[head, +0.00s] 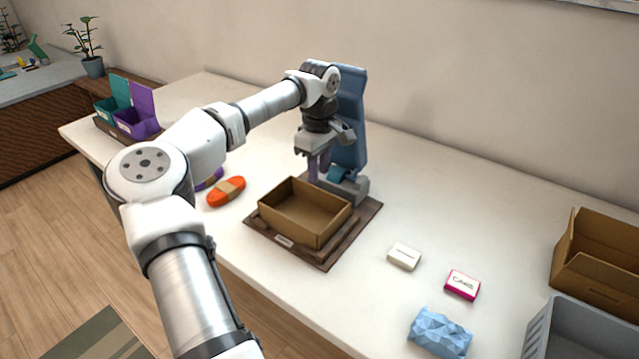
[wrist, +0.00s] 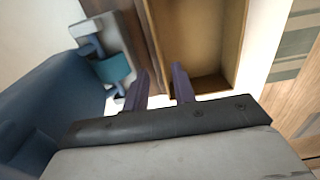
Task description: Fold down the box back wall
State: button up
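The brown cardboard box (head: 318,232) sits open-topped on a dark wooden board (head: 327,262), with its visible walls upright. Its inside also shows in the wrist view (wrist: 200,40). My gripper (head: 319,172) points down at the back edge of the box, partly hiding the back wall there. In the wrist view its two purple fingers (wrist: 160,82) are apart, with the box's wall edge between their lines. I cannot tell whether a finger touches the wall.
A blue upright stand (head: 351,120) with a grey base is close behind my gripper. A second cardboard box (head: 590,280) is far right.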

aim_at(319, 189)
jog(key=shift+f+p, duration=0.35)
jog(key=shift+f, duration=2.35)
grip_shut()
